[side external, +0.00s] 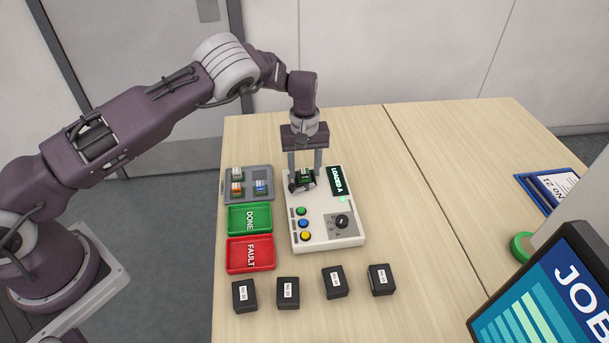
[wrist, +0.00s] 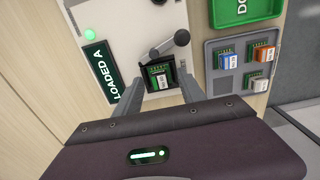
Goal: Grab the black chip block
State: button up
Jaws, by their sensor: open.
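The black chip block (wrist: 161,76), with a green board and a white label, sits in the dark socket of the white test device (wrist: 120,18). In the side external view the block (side external: 306,178) is partly hidden by my fingers. My gripper (side external: 304,172) is open and points down over the socket, one finger on each side of the block. In the wrist view my gripper (wrist: 160,85) shows its fingers left and right of the block, with nothing held. I cannot tell whether either finger touches it.
A lever (wrist: 168,45) with a dark knob stands beside the socket. A grey tray (wrist: 222,87) holds blue, orange and white chip blocks. The green DONE tray (side external: 264,231) and red FAULT tray (side external: 229,266) lie left of the device. Several black boxes (side external: 288,292) stand in front.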

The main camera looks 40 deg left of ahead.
jog(key=shift+c, duration=0.5)
grip_shut()
